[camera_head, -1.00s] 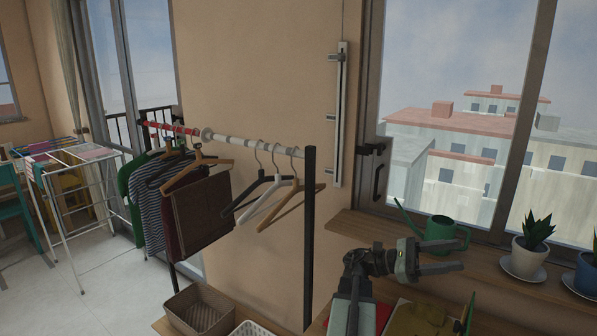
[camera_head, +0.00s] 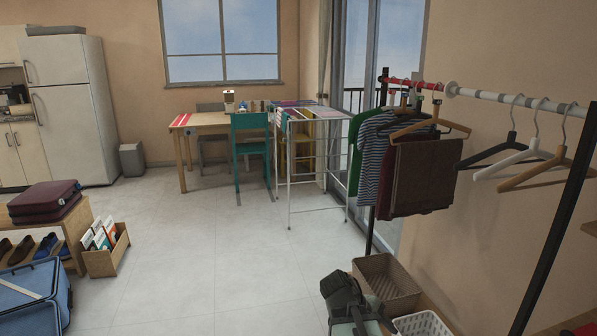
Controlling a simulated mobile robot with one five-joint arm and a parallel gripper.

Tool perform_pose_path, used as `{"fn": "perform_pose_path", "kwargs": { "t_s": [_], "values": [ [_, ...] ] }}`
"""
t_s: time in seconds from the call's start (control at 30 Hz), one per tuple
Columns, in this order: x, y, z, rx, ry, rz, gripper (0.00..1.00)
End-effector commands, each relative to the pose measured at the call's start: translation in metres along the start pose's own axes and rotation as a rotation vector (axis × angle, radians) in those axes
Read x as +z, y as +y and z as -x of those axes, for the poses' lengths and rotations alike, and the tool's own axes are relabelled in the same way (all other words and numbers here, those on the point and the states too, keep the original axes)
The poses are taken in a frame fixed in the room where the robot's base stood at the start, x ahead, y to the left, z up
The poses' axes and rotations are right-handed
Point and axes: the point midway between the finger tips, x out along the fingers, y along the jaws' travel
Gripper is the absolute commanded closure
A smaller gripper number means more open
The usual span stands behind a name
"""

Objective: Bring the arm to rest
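My arm (camera_head: 342,292) shows at the bottom edge, right of centre, as a dark grey joint and a light grey-green link. It is short in the picture and reaches forward over the floor beside the baskets. No fingers show clearly, so I cannot tell whether my gripper is open or shut. Nothing is seen held.
A brown basket (camera_head: 391,277) and a white basket (camera_head: 424,322) stand close right of my arm, under a clothes rail (camera_head: 509,97) with garments and hangers. A drying rack (camera_head: 317,207) and teal chair (camera_head: 250,148) stand farther back. The floor (camera_head: 217,260) at left-centre is open.

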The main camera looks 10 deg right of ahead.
Motion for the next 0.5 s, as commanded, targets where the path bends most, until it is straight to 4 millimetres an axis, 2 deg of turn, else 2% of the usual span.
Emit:
{"fn": "perform_pose_path", "kwargs": {
  "t_s": [0.03, 0.1, 0.3, 0.37, 0.43, 0.5],
  "values": [
    [-0.023, -0.023, 0.003, -0.043, 0.065, -0.029, 0.50],
    [-0.049, -0.051, 0.012, -0.123, 0.149, -0.089, 0.50],
    [-0.099, -0.111, 0.045, -0.445, 0.326, -0.374, 0.50],
    [-0.111, -0.124, 0.056, -0.541, 0.347, -0.479, 0.50],
    [-0.117, -0.127, 0.061, -0.590, 0.332, -0.604, 0.50],
    [-0.103, -0.115, 0.085, -0.590, 0.324, -0.624, 0.50]
  ]
}}
